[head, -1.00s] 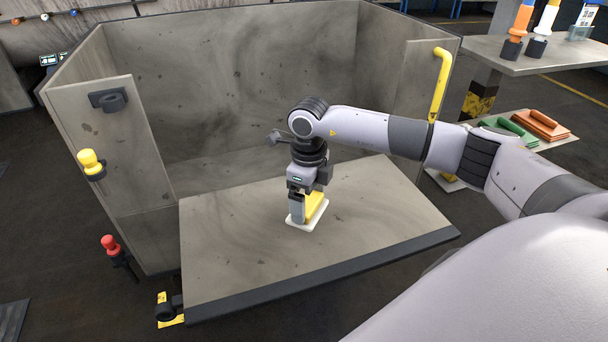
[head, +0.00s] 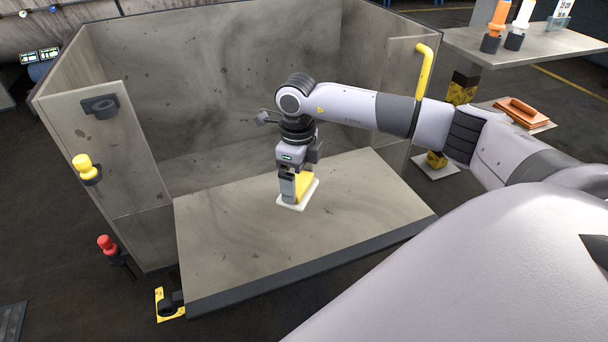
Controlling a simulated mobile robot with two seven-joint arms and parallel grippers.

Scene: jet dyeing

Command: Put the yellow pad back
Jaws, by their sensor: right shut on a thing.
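The yellow pad (head: 307,188) has a yellow grip on a pale, flat base. It is upright over the middle of the grey fold-down panel (head: 235,235) in front of the open booth. I cannot tell whether its base rests on the panel or hangs just above it. My right gripper (head: 289,188) points down and is shut on the yellow pad, hiding part of its left side. My left gripper is out of view.
An orange pad (head: 520,111) lies on a low shelf at the right, partly behind my right arm. Above it, a table (head: 545,50) holds orange and white bottles. A yellow handle (head: 424,70) stands on the booth's right side. Yellow (head: 84,166) and red (head: 106,243) knobs are at the left.

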